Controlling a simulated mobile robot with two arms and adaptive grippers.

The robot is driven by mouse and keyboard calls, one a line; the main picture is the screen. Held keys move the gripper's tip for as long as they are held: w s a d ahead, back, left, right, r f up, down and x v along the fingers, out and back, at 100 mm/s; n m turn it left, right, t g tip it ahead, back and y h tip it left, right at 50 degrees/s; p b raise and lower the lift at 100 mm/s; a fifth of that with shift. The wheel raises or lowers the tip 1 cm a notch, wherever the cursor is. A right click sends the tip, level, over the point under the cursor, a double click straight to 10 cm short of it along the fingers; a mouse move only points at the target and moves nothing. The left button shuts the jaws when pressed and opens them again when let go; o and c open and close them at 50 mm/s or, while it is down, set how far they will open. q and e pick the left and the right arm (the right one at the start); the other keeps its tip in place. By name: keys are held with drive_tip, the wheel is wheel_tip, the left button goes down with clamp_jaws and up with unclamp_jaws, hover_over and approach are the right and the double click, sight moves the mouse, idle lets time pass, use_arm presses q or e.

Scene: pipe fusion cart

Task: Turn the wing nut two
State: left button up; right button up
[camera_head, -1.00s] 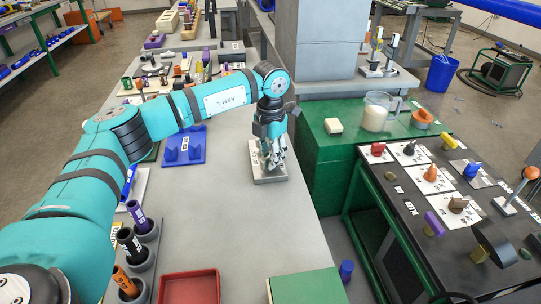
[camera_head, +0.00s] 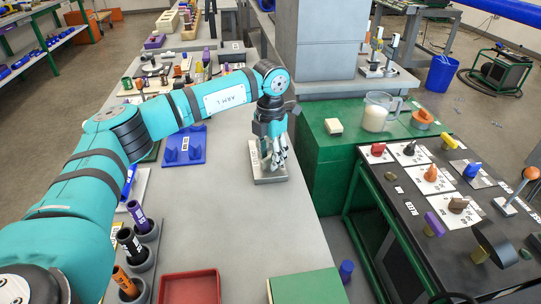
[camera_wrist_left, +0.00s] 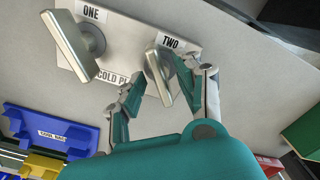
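The wing nut two (camera_wrist_left: 158,77) is a silver bar on a round hub, mounted on a grey plate (camera_wrist_left: 125,60) beside a label reading TWO. Wing nut one (camera_wrist_left: 76,38) stands to its left beside the label ONE. My left gripper (camera_wrist_left: 160,82) is open, with one finger on each side of wing nut two's bar; the right finger is very close to it, and I cannot tell if it touches. In the head view my left gripper (camera_head: 275,158) points down over the plate (camera_head: 270,178) and hides most of the nuts. My right gripper is not in view.
A blue holder (camera_head: 184,148) stands left of the plate on the grey bench. A red tray (camera_head: 190,287) and a green block (camera_head: 305,287) lie at the near end. The bench between them and the plate is clear. A green cabinet (camera_head: 330,160) stands to the right.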

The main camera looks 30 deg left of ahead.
use_arm(q)
wheel_tip(320, 180, up, 12)
idle(0.4)
drive_tip(key=shift+f, duration=0.15)
